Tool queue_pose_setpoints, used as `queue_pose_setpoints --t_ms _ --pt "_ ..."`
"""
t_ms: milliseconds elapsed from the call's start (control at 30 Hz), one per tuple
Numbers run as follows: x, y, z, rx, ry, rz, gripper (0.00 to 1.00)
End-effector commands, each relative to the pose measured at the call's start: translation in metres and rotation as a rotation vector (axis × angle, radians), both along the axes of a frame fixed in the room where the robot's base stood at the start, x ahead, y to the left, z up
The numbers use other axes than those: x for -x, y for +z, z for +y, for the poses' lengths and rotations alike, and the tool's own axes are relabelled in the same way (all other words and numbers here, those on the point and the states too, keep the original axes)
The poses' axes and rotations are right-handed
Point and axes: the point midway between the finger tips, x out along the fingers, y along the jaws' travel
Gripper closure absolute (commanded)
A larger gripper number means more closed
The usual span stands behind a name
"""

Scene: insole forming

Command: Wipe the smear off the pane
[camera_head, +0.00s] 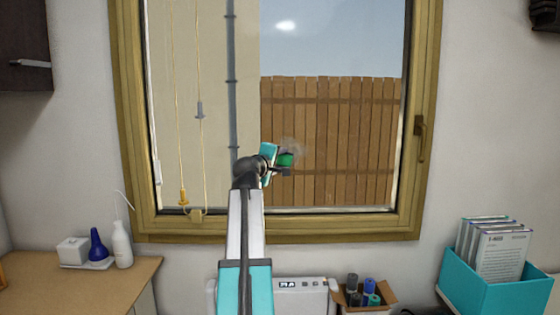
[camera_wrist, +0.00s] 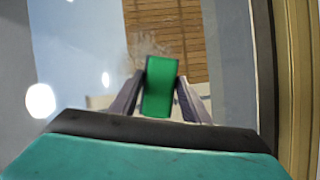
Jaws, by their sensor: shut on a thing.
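The pane (camera_head: 350,50) is a large window in a wooden frame, with a fence and a grey pipe showing through it. A faint greyish smear (camera_head: 297,148) is on the pane, just above and right of my gripper; it also shows in the wrist view (camera_wrist: 148,46). My gripper (camera_head: 288,167) is shut on a green block-like wiper (camera_head: 286,160). In the wrist view the green wiper (camera_wrist: 160,88) sits between the two dark fingers, and its far end is beside the smear's lower edge. I cannot tell whether it touches the glass.
The window handle (camera_head: 419,125) is on the right frame. Yellow cords (camera_head: 171,90) hang at the left of the pane. Bottles stand on the left counter (camera_head: 90,285). A teal box (camera_head: 495,285) with booklets and a carton (camera_head: 362,305) stand below right.

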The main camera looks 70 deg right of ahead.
Motion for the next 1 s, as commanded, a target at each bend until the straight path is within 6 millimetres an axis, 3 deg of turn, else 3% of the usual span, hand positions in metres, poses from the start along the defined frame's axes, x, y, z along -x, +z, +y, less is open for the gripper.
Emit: queue_pose_setpoints --t_ms 1000 --pt "-0.004 0.000 -0.011 0.001 -0.001 0.000 0.76"
